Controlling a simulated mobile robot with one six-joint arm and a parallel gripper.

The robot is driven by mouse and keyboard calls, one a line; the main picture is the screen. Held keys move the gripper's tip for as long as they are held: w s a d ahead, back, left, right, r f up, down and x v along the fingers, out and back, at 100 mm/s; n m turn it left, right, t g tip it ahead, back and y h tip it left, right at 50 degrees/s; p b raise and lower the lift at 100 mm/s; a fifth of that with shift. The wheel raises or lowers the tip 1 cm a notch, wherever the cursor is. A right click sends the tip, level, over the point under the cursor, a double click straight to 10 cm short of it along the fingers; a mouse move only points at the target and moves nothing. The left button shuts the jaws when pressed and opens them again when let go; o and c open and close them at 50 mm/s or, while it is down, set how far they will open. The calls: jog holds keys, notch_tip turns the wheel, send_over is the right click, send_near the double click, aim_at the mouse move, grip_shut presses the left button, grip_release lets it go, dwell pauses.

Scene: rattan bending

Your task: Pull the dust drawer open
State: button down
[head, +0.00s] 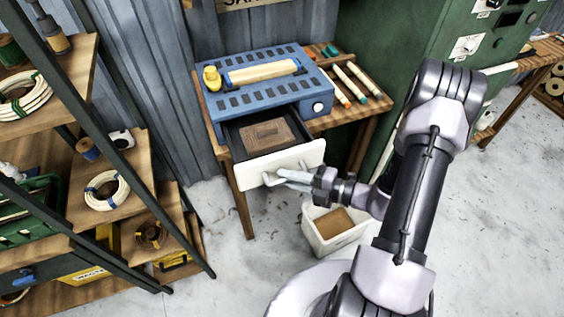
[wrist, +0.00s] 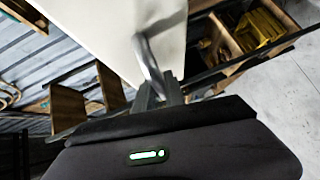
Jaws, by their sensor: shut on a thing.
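The dust drawer (head: 305,156) stands pulled out from the front of a blue slotted machine (head: 247,99) on a wooden table. Its front panel is white, and a brown block of dust (head: 268,135) lies inside the dark tray. My gripper (head: 277,177) is at the front panel, shut on the drawer's handle (head: 268,181). In the wrist view the grey handle (wrist: 149,62) runs from the white panel (wrist: 112,28) down between my fingers (wrist: 160,92). The fingertips' exact contact is partly hidden there.
A white bin (head: 318,240) with brown contents stands on the floor below the drawer, close to my arm. A shelf rack (head: 112,190) with coils is at the left. A green cabinet (head: 407,60) stands behind my arm. Bare floor lies at the right.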

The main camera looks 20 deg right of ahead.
jog(key=shift+s, duration=1)
jog(key=c, duration=1.4)
grip_release()
jog(key=shift+s+d, duration=0.1)
jog(key=shift+d, duration=0.05)
jog(key=p+v, duration=0.4)
jog(key=v, duration=1.3)
jog(key=shift+s+f, duration=0.1)
jog(key=shift+f, duration=0.05)
